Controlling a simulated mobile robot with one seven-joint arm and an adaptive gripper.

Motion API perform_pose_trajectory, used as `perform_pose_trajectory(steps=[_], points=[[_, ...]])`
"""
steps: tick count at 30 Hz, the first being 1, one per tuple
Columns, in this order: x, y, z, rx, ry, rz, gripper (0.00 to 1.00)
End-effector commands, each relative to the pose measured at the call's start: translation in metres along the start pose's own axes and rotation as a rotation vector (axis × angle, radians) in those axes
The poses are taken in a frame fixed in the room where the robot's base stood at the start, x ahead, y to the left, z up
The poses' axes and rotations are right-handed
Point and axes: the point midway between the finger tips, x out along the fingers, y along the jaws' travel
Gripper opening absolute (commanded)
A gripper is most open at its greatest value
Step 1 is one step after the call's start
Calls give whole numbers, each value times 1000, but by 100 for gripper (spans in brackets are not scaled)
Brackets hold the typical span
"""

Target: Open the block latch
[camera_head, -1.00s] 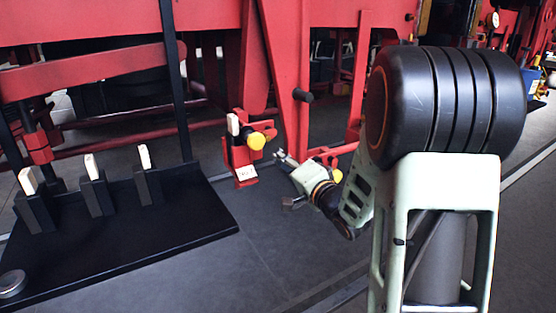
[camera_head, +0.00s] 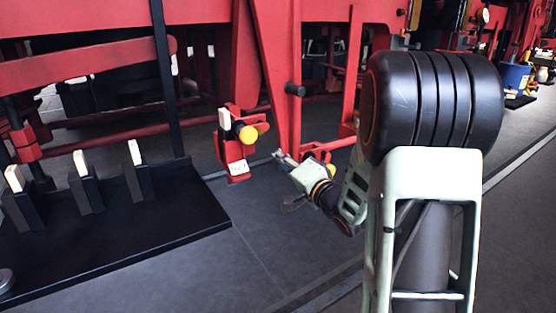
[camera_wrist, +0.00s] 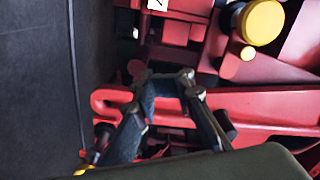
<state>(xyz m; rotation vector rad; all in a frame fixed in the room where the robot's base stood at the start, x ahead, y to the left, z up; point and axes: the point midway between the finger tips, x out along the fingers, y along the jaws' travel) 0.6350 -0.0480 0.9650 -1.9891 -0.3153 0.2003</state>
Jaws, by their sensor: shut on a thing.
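A red block (camera_head: 236,150) with a white upright lever (camera_head: 224,118), yellow knobs (camera_head: 247,132) and a white label stands left of my gripper (camera_head: 276,155) in the head view. In the wrist view, my gripper (camera_wrist: 165,77) is shut on a small dark part (camera_wrist: 166,88) between its tips; its shape is mostly hidden. A red bar with a rounded left end (camera_wrist: 103,103) runs across behind the fingers. The yellow knob (camera_wrist: 259,22) and label (camera_wrist: 157,4) also show there. I cannot tell which part is the latch.
A black base plate (camera_head: 150,235) with several black posts topped in white stands at the left. A red frame post (camera_head: 283,95) with a dark peg rises beside my gripper. Open grey floor lies in front. A blue bucket (camera_head: 514,76) is far right.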

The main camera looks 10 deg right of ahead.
Motion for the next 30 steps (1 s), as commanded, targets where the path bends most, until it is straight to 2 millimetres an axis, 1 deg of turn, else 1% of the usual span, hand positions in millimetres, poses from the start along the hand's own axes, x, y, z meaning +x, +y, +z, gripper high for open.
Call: perform_pose_trajectory(steps=[6, 21, 30], points=[[0, 12, -4, 1, 2, 2, 0], [0, 35, -12, 1, 1, 1, 0], [0, 36, -13, 0, 0, 0, 0]])
